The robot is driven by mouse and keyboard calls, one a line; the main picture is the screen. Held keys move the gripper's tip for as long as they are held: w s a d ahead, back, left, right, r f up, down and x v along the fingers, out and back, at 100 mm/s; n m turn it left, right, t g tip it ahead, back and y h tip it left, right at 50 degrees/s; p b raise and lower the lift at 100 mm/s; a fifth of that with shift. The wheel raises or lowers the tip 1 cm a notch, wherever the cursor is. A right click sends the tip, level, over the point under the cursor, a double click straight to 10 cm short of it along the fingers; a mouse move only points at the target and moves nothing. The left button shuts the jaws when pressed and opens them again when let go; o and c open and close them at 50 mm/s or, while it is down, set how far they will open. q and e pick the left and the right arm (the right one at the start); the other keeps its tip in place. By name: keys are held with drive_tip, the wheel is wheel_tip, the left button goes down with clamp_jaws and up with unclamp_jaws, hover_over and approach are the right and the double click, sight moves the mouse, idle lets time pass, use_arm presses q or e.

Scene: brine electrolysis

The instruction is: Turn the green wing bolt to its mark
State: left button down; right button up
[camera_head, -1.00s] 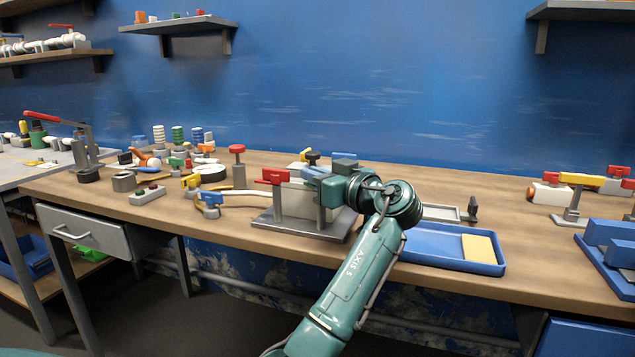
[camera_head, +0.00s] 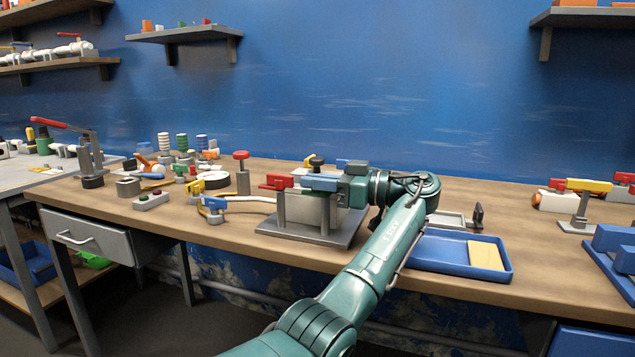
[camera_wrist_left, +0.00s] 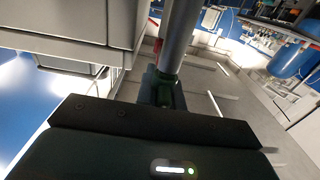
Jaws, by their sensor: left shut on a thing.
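A clamp fixture (camera_head: 351,228) with a grey block and upright posts stands on the bench. A red wing bolt (camera_head: 277,182) sits on its left post. My left gripper (camera_head: 328,179) reaches in from the right, at the top of the front post, its blue fingers lying roughly level. In the left wrist view the green wing bolt (camera_wrist_left: 178,97) shows as a small green patch between the fingers, close below a grey post (camera_wrist_left: 180,40). The gripper is shut on it. In the head view the green bolt is hidden behind the fingers and palm. My right gripper is out of view.
A black knob (camera_head: 317,161) rises behind the fixture. A blue tray (camera_head: 440,262) with a yellow block (camera_head: 486,255) lies to its right. A blue-handled valve (camera_head: 214,204) and a tall red knob (camera_head: 241,156) stand to its left. The front bench strip is mostly clear.

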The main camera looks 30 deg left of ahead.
use_arm(q)
drive_tip(key=c, duration=1.5)
unclamp_jaws()
wheel_tip(320, 180, up, 9)
drive_tip(key=shift+r+p, duration=0.1)
drive_tip(key=shift+p, duration=0.8)
drive_tip(key=shift+r, duration=0.4)
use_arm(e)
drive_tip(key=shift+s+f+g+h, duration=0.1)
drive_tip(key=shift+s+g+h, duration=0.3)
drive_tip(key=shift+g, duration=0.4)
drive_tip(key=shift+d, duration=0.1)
